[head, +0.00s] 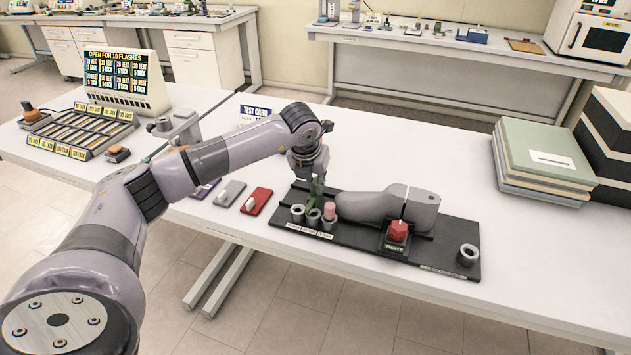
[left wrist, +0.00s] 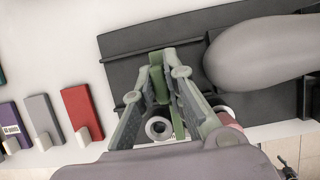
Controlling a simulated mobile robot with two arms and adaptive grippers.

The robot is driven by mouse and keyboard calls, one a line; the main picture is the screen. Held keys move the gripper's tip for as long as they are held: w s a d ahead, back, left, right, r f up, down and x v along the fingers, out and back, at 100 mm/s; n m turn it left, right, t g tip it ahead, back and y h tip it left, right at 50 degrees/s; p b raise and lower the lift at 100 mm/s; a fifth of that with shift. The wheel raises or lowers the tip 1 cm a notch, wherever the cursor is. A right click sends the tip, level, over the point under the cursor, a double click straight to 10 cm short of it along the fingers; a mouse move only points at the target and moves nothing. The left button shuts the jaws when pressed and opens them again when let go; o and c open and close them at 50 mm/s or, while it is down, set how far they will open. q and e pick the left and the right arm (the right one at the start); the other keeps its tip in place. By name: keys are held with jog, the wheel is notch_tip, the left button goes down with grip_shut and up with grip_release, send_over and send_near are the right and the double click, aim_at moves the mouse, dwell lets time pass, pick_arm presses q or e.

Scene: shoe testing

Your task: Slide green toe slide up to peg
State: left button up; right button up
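The green toe slide (left wrist: 160,86) is a narrow green piece on the dark board, between the fingertips of my left gripper (left wrist: 165,72) in the left wrist view. The fingers have closed in on it from both sides. In the head view my left gripper (head: 314,180) points down at the left end of the black board (head: 440,254), with green showing beneath it. The grey foot form (head: 372,206) lies on the board just right of the gripper. Which part is the task's peg I cannot tell. My right gripper is not in view.
Grey ring holders (head: 297,213) stand at the board's front left, one with a pink plug (head: 329,210). Grey and red cards (head: 257,201) lie left.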

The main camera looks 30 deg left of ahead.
pick_arm(q)
grip_shut()
jog(key=shift+d, duration=0.2)
jog(key=shift+w+d+b, duration=0.2)
jog(key=shift+d+b, duration=0.05)
jog(key=shift+d, duration=0.55)
jog(key=shift+w+d+b, duration=0.2)
jog(key=shift+d+b, duration=0.05)
jog(key=shift+d, duration=0.55)
jog(key=o, duration=0.7)
grip_release()
jog(key=shift+a, duration=0.15)
jog(key=shift+c, duration=0.2)
jog(key=v, duration=0.8)
jog(key=shift+o, duration=0.3)
